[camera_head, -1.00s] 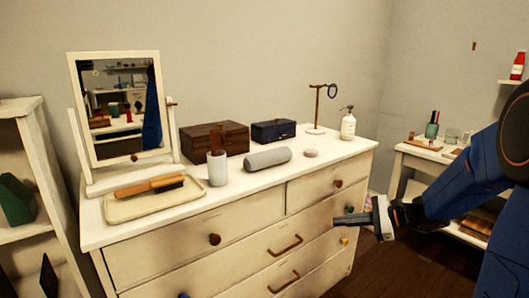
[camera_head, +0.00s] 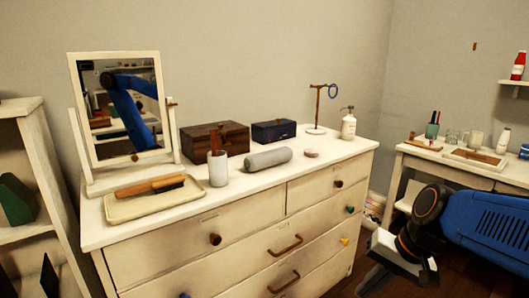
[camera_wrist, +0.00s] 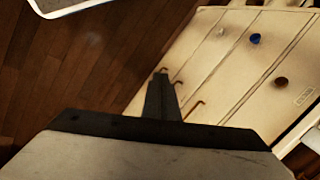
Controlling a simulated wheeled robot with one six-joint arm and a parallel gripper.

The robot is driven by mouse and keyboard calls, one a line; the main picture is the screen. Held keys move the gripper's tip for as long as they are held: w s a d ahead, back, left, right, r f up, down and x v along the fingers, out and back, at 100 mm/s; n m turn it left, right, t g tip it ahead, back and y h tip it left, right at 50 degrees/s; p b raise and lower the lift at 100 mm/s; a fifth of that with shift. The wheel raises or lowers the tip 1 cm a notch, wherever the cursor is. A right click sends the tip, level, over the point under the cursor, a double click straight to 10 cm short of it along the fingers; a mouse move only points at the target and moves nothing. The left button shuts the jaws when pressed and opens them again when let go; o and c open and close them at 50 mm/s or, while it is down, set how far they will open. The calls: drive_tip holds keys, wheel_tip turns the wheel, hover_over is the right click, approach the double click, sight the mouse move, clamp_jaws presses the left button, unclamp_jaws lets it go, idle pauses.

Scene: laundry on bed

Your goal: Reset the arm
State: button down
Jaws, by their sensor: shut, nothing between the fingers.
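My gripper (camera_head: 376,280) is low at the right of the dresser's front in the head view, with my blue arm reaching in from the right edge. In the wrist view its dark fingers (camera_wrist: 163,82) are together, with nothing between them. The white dresser (camera_head: 175,252) stands beyond it, and its drawer fronts (camera_wrist: 225,70) show at the right of the wrist view.
On the dresser are a mirror (camera_head: 118,107), a tray with a brush (camera_head: 149,188), a wooden box (camera_head: 214,137), a blue box (camera_head: 273,131), a grey roll (camera_head: 267,159) and a pump bottle (camera_head: 348,124). A side table (camera_head: 413,152) stands right. Wooden floor (camera_wrist: 75,75) is bare.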

drive_tip(key=s+d+r+n+t+h, duration=0.1)
drive_tip(key=s+d+n+t+h, duration=0.1)
drive_tip(key=s+d+n+h, duration=0.2)
drive_tip(key=shift+s+d+n+t, duration=0.3)
drive_tip(key=shift+s+d, duration=0.55)
drive_tip(key=shift+s, duration=0.35)
drive_tip(key=shift+r, duration=0.1)
